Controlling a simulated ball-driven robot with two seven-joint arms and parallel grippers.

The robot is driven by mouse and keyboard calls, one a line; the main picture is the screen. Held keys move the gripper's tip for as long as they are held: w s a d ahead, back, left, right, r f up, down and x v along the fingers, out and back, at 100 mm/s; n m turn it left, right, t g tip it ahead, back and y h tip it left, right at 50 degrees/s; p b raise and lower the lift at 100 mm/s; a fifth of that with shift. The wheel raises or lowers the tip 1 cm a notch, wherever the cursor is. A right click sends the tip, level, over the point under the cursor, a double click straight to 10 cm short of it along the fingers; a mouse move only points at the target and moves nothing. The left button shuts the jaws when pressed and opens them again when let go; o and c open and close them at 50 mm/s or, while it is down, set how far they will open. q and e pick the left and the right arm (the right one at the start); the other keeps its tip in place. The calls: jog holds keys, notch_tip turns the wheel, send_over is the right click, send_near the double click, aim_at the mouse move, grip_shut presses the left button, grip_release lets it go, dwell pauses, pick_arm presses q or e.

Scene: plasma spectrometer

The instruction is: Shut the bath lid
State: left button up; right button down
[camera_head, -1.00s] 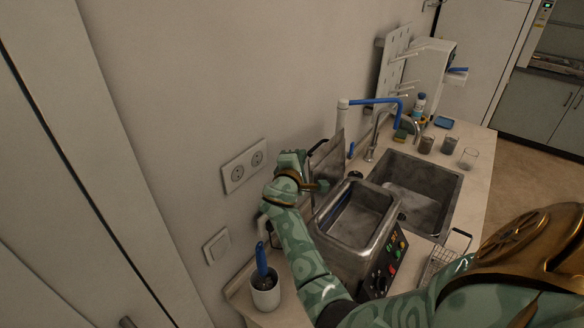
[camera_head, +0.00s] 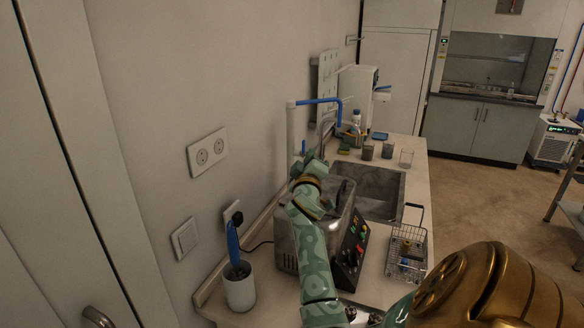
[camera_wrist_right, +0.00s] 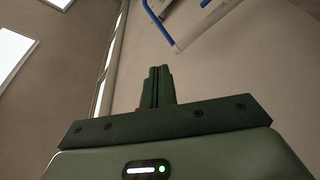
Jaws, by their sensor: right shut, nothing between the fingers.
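The steel bath (camera_head: 286,247) stands on the counter with its control panel (camera_head: 353,243) facing right. My right arm lies across it and covers much of its top. The lid is mostly hidden behind my arm, so I cannot tell its angle. My right gripper (camera_head: 311,158) is above the far end of the bath, on the wall side. In the right wrist view its fingers (camera_wrist_right: 161,84) are together and hold nothing. My left gripper is not in view.
A sink (camera_head: 378,188) lies beyond the bath, with a blue-and-white pipe (camera_head: 318,101) and faucet by the wall. A wire basket (camera_head: 406,250) stands right of the bath. A white cup with a blue-handled brush (camera_head: 239,288) stands at the near left.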

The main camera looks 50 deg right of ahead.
jog(key=shift+m, duration=0.6)
jog(key=shift+s+d+f+b, duration=0.3)
jog(key=shift+s+f+b, duration=0.15)
jog(key=shift+s+f, duration=0.55)
jog(key=shift+s+d+f+b, duration=0.3)
jog(key=shift+s+f+b, duration=0.15)
jog(key=shift+s+f, duration=0.55)
jog(key=shift+s+d+f+b, duration=0.3)
jog(key=shift+s+f+b, duration=0.15)
jog(key=shift+s+f, duration=0.55)
jog(key=shift+f, duration=0.1)
